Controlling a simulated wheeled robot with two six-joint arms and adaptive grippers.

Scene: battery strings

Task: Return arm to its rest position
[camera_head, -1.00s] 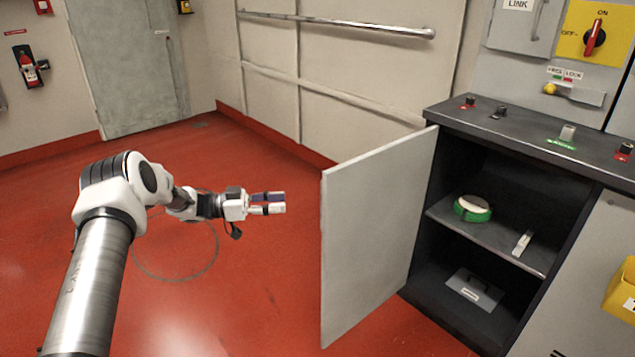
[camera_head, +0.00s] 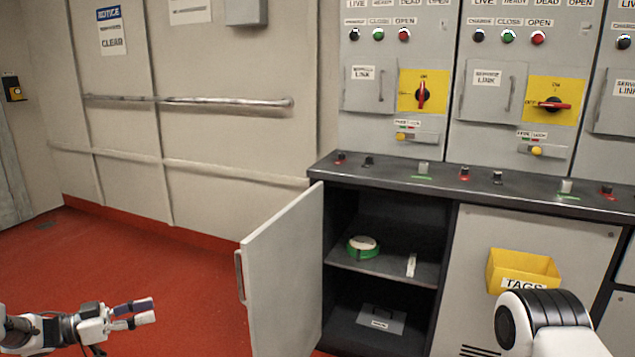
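My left gripper (camera_head: 145,311) is at the lower left, over the red floor and well left of the open cabinet door. Its fingers point right. They stand a little apart with nothing between them, and a dark inner pad shows on the upper one. A white and black joint of my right arm (camera_head: 541,318) shows at the lower right, in front of the grey cabinet panel. My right gripper is out of view.
The cabinet door (camera_head: 285,270) stands open. Inside, the upper shelf (camera_head: 385,266) holds a green and white roll (camera_head: 362,247) and a small white item (camera_head: 411,265); a grey box (camera_head: 381,318) lies below. A yellow tags bin (camera_head: 522,270) hangs at right. The red floor (camera_head: 130,255) is clear.

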